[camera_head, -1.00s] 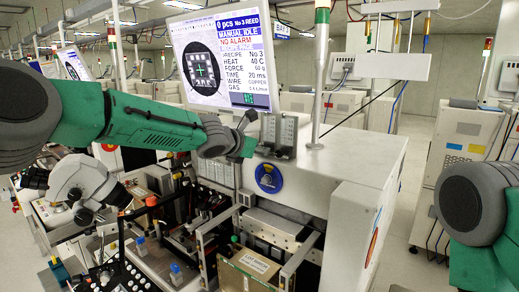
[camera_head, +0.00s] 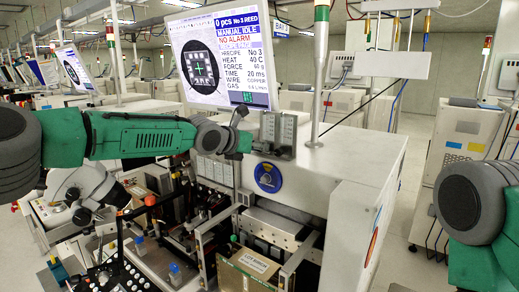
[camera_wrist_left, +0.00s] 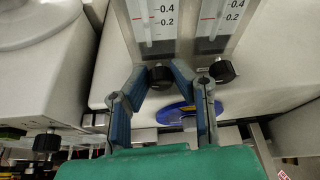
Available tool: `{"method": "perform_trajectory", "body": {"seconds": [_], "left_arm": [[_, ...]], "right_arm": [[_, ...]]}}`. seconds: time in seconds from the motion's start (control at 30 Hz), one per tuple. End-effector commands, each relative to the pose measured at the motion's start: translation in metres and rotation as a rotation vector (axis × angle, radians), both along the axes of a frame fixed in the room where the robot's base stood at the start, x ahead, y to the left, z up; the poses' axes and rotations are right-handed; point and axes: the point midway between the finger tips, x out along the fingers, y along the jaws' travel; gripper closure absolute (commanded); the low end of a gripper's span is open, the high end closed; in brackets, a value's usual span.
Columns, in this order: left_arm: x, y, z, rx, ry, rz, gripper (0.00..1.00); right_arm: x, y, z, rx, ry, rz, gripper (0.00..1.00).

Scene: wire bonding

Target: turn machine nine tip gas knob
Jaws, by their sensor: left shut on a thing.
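Two clear flow meters stand side by side on top of the bonding machine (camera_head: 350,150), right of my left gripper (camera_head: 262,147) in the head view. In the left wrist view they show red lines and marks 0.2 and 0.4. A black knob (camera_wrist_left: 160,76) sits under the left meter (camera_wrist_left: 152,22). A second black knob (camera_wrist_left: 222,70) sits under the right meter (camera_wrist_left: 216,22). My left gripper (camera_wrist_left: 166,75) is shut on the left knob. The second knob lies outside the fingers. My right arm shows at the right edge, its gripper out of view.
The monitor (camera_head: 220,60) stands just above my left wrist. A microscope head (camera_head: 85,190) is below my left forearm. A blue round emblem (camera_head: 267,177) is on the machine front below the knobs. Another machine (camera_head: 465,140) stands at the right, across an aisle.

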Motion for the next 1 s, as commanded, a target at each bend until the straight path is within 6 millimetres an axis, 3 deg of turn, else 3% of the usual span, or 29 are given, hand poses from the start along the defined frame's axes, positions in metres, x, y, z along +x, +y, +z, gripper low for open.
{"method": "perform_trajectory", "body": {"seconds": [0.3,0.67,0.7,0.73,1.0], "left_arm": [[0.004,0.0081,0.004,-0.219,0.13,0.01,1.0],[0.0035,0.009,0.005,-0.238,0.144,0.008,1.0],[0.0034,0.009,0.0049,-0.238,0.144,0.008,0.7],[0.0034,0.009,0.0047,-0.238,0.145,0.008,0.61],[0.0021,0.005,0.001,-0.232,0.15,0.005,0.61]], "right_arm": [[-0.0001,-0.0001,-0.0067,0.0,0.0,0.0,0.6],[-0.0001,-0.0001,-0.0067,0.0,0.0,0.0,0.6],[-0.0001,-0.0001,-0.0067,0.0,0.0,0.0,0.6],[-0.0001,-0.0001,-0.0067,0.0,0.0,0.0,0.6],[-0.0001,-0.0001,-0.0068,0.0,0.0,0.0,0.6]]}}
